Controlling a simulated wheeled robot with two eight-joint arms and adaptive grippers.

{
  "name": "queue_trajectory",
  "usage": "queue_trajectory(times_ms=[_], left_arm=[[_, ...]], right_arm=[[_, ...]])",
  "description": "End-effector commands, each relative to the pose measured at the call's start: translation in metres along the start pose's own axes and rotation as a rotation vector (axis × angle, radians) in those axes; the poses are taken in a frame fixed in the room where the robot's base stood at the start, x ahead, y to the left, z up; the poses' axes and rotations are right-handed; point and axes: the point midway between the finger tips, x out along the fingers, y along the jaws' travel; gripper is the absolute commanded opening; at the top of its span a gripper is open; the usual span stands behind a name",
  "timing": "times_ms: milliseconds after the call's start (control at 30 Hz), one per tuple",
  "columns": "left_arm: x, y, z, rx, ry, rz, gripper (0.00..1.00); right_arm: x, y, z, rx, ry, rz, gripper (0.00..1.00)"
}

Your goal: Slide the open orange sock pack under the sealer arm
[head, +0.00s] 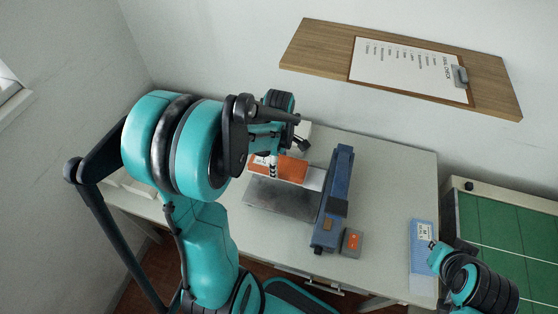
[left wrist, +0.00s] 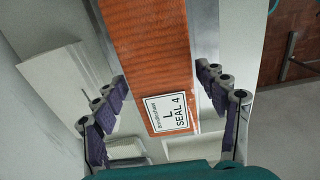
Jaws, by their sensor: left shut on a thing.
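I cannot tell whether that end is under the arm. The left wrist view shows the pack (left wrist: 150,50) with a white label reading "L SEAL 4" (left wrist: 168,113). My left gripper (left wrist: 165,85) is shut on the pack, one finger on each side; in the head view the gripper (head: 275,145) partly hides it. My right gripper (head: 436,255) is at the lower right, its fingers unclear.
A blue pack with a white label (head: 423,260) lies at the table's right edge. A small grey box with an orange face (head: 352,242) stands beside the sealer. A green-topped surface (head: 505,235) is at the far right. A wooden shelf with a clipboard (head: 410,68) is on the wall.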

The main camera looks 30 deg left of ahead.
Motion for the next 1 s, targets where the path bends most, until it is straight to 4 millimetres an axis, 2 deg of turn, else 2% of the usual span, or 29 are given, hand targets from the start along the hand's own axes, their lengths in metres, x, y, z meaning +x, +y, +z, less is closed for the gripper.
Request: queue_trajectory(times_ms=[867, 1000], left_arm=[[0.076, 0.000, 0.000, 0.000, 0.000, 0.000, 0.39], [0.072, 0.000, 0.014, 0.003, 0.000, 0.000, 0.39]], right_arm=[[0.048, 0.000, 0.034, 0.000, 0.000, 0.000, 0.00], [0.044, 0.000, 0.032, 0.000, 0.000, 0.000, 0.00]])
